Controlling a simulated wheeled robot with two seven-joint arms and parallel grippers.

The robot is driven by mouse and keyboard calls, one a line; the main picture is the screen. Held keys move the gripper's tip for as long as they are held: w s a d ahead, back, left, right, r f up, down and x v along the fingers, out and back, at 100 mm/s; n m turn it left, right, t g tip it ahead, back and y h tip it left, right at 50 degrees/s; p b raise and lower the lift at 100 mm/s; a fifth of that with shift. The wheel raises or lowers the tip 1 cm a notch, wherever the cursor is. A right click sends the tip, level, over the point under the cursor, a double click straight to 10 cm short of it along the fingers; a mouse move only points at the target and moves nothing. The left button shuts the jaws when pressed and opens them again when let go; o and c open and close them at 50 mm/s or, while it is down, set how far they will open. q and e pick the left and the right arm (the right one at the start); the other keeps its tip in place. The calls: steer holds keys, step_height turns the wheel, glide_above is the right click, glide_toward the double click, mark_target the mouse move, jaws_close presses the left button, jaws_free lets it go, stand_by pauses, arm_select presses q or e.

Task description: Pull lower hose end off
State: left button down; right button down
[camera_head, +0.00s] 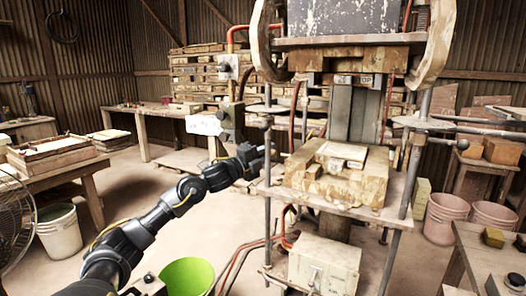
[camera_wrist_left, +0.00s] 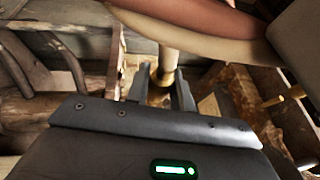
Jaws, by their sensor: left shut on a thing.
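My left gripper (camera_head: 264,153) reaches in from the left to the near left post of the press (camera_head: 347,162). In the left wrist view its two fingers (camera_wrist_left: 161,92) are shut on a tan, brass-like cylindrical piece, which I take for the lower hose end (camera_wrist_left: 167,66). In the head view this piece is too small and too covered by the gripper to make out. A dark red hose (camera_head: 294,112) runs down behind the post, close to the gripper. Whether the hose end is still seated on a fitting cannot be told. My right gripper is not in view.
The press's steel posts (camera_head: 267,205) and worn lower platen (camera_head: 367,212) stand close to my left gripper. Red hoses (camera_head: 286,222) hang below, beside a cream box (camera_head: 323,267). A green bucket (camera_head: 188,277) stands on the floor. Open floor lies left of the press.

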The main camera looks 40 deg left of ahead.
arm_select(q)
steer(key=shift+a, duration=0.15)
steer(key=c, duration=1.6)
jaws_free()
steer(key=o, duration=0.4)
steer(key=shift+s+a, duration=0.1)
steer(key=shift+a, duration=0.1)
steer(key=shift+d, duration=0.15)
steer(key=shift+s+f, duration=0.1)
steer(key=b+v, duration=0.4)
steer(key=v, duration=0.6)
steer(key=shift+s, duration=0.2)
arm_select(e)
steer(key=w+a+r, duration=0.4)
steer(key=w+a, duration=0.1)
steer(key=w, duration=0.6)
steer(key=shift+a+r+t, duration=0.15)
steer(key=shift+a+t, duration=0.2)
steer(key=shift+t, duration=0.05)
